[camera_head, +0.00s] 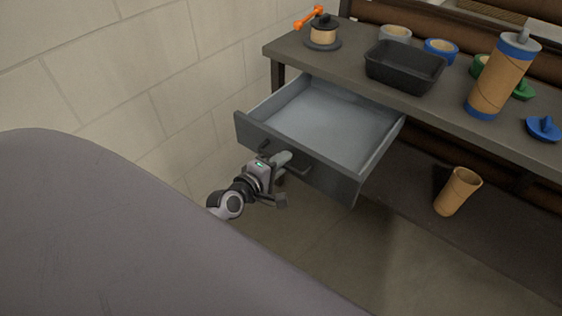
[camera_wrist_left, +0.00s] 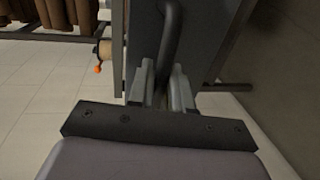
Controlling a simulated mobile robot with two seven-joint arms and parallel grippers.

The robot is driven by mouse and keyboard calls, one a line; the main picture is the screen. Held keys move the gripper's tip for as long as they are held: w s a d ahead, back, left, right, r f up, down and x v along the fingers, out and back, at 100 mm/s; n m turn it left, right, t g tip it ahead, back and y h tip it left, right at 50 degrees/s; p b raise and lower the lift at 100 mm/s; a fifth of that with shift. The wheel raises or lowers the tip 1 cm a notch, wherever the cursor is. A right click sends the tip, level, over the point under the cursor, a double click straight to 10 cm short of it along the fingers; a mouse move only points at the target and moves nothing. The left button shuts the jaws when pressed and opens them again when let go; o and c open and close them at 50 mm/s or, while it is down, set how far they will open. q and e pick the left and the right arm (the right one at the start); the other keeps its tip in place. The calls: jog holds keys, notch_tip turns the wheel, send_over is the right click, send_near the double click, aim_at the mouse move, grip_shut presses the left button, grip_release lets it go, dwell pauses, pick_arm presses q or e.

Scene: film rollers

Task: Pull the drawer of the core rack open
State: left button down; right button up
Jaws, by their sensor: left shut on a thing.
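The drawer (camera_head: 330,120) of the core rack (camera_head: 455,103) is pulled well out in the head view, and its grey interior looks empty. Its dark front (camera_head: 330,178) faces my left arm, with a bar handle (camera_head: 297,166) across it. My left gripper (camera_head: 284,162) is at the handle and shut on it. In the left wrist view the handle (camera_wrist_left: 171,45) is a dark curved bar running down between the two fingers of the gripper (camera_wrist_left: 165,88). The fingers partly hide the gripped stretch. My right gripper is in neither view.
On the rack top are a black tray (camera_head: 404,68), a tall cardboard core with blue ends (camera_head: 497,82), a small spool (camera_head: 323,34) and several tape rolls. A cardboard tube (camera_head: 457,191) stands on the lower shelf. A block wall is at the left.

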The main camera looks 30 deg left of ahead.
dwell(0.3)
pick_arm(q)
jog(key=c, duration=1.2)
grip_release()
jog(key=v, duration=0.7)
jog(key=shift+p, duration=0.3)
jog(key=shift+s, duration=0.15)
jog(key=s+d+f+m+g+p, duration=0.1)
jog(key=s+d+m+g+p, duration=0.1)
jog(key=s+m, duration=0.4)
jog(key=s+d+f+m+g+h+p, duration=0.1)
jog(key=s+d+m+g+p, duration=0.2)
jog(key=m, duration=1)
jog(key=s+d+p, duration=0.1)
jog(key=s+d, duration=0.2)
jog(key=d, duration=0.1)
jog(key=shift+s+d+f, duration=0.25)
jog(key=shift+s+f, duration=0.05)
jog(key=shift+s, duration=0.1)
